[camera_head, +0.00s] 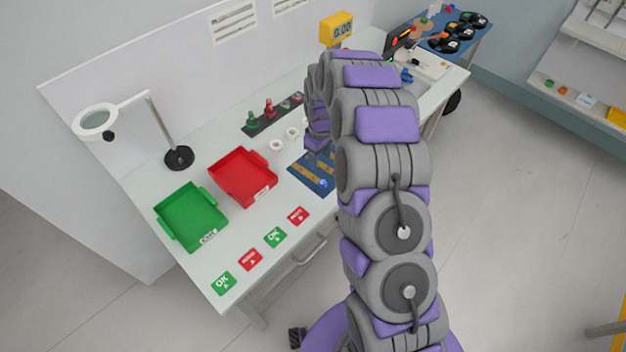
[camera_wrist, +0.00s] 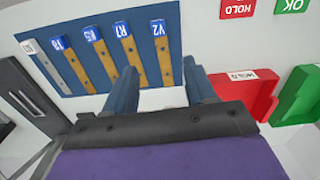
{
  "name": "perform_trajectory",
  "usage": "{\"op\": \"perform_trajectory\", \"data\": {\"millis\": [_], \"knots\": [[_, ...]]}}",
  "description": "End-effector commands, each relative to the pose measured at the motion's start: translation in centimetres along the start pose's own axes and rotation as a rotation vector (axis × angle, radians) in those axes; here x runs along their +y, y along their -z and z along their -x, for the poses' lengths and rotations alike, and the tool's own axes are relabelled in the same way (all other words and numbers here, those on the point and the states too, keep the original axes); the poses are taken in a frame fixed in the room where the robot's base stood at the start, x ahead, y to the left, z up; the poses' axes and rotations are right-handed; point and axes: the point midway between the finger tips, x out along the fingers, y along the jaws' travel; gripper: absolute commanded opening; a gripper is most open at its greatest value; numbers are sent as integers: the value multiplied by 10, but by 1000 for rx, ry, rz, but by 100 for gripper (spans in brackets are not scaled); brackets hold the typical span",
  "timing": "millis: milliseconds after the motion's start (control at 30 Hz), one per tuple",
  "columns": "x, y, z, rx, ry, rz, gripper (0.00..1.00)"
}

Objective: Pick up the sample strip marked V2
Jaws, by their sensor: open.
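The V2 strip (camera_wrist: 162,58) is a tan strip with a blue end label, lying on a dark blue mat (camera_wrist: 95,35) at the right end of a row of strips. My gripper (camera_wrist: 162,88) is open and empty in the wrist view, its two blue fingers on either side of the strip's lower end in the picture. I cannot tell how far above the mat they are. In the head view the blue mat (camera_head: 300,173) shows partly behind my arm, and the V2 label cannot be read there.
Neighbouring strips, R7 (camera_wrist: 131,53) closest, lie left of V2. A red tray (camera_wrist: 243,92) and a green tray (camera_wrist: 297,100) are on the right. In the head view, a magnifier lamp (camera_head: 178,157) stands at the bench's left, and OK and HOLD cards line the front.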

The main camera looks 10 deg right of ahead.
Motion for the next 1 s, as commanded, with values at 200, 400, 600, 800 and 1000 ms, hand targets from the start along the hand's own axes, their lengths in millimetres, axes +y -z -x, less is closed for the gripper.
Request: {"op": "perform_trajectory", "data": {"millis": [200, 400, 600, 800, 1000], "knots": [[-4, 1, -46, -6, -2, -2, 55], [-9, 6, -64, -7, -10, 0, 55], [-7, 2, -81, -5, -6, -1, 55], [-4, -4, -110, -3, 1, -1, 55], [-7, -1, -115, -2, -5, -1, 55]]}}
